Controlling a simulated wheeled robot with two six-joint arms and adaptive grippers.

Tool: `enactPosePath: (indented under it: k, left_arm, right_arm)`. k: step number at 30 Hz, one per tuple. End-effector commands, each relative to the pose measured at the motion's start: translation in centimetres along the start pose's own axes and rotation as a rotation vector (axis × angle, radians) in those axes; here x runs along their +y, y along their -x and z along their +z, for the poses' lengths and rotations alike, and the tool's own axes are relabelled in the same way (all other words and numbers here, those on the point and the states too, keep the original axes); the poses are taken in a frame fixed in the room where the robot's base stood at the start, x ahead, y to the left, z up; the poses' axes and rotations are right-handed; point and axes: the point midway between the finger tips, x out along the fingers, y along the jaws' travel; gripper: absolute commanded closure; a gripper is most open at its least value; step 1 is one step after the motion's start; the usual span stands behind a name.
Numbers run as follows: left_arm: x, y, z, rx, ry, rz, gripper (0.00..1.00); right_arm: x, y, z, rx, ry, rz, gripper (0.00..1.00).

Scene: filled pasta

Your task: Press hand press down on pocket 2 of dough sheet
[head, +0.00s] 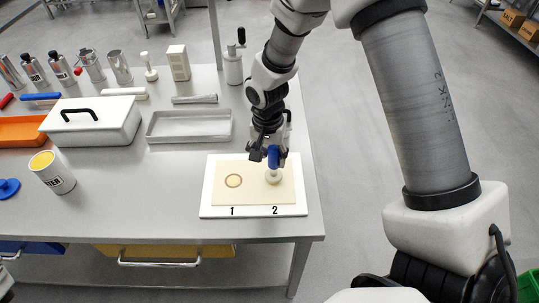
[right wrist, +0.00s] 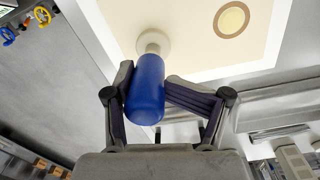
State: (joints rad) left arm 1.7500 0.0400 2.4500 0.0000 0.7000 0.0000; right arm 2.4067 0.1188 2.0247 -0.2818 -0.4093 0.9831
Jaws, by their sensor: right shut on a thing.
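The cream dough sheet (head: 253,197) lies on a white board (head: 213,208) marked 1 and 2. Above the 1 is a round pocket (head: 233,181) with a brown ring, also visible in the right wrist view (right wrist: 231,19). The hand press has a blue handle (right wrist: 147,92) and a pale round foot (head: 273,177). It stands about upright above the 2, its foot at the sheet; I cannot tell how firmly it presses. The foot hides pocket 2. My right gripper (head: 265,153) is shut on the blue handle.
Left of the board stand an open grey tray (head: 189,139), a white lidded box (head: 92,122) and a tin with yellow contents (head: 52,172). Bottles and tools line the table's back. The table's right edge (head: 312,180) is close to the board.

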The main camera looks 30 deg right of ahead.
Motion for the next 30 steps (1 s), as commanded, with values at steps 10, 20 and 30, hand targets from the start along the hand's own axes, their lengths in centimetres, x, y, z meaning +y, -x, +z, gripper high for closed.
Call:
enactPosePath:
  k: [10, 20, 30]
  left_arm:
    - [0.00, 0.26, 0.00, 0.000, 0.000, 0.000, 0.44]
    - [0.00, 0.19, 0.00, 0.000, 0.000, 0.000, 0.44]
    - [0.00, -0.08, 0.00, 0.000, 0.000, 0.000, 0.44]
  right_arm:
    - [-0.05, 0.04, -0.03, 0.001, 0.000, -0.001, 0.75]
    - [-0.04, -0.06, -0.03, 0.000, 0.000, 0.000, 0.75]
    - [-0.06, -0.48, -0.03, 0.001, 0.000, -0.001, 0.75]
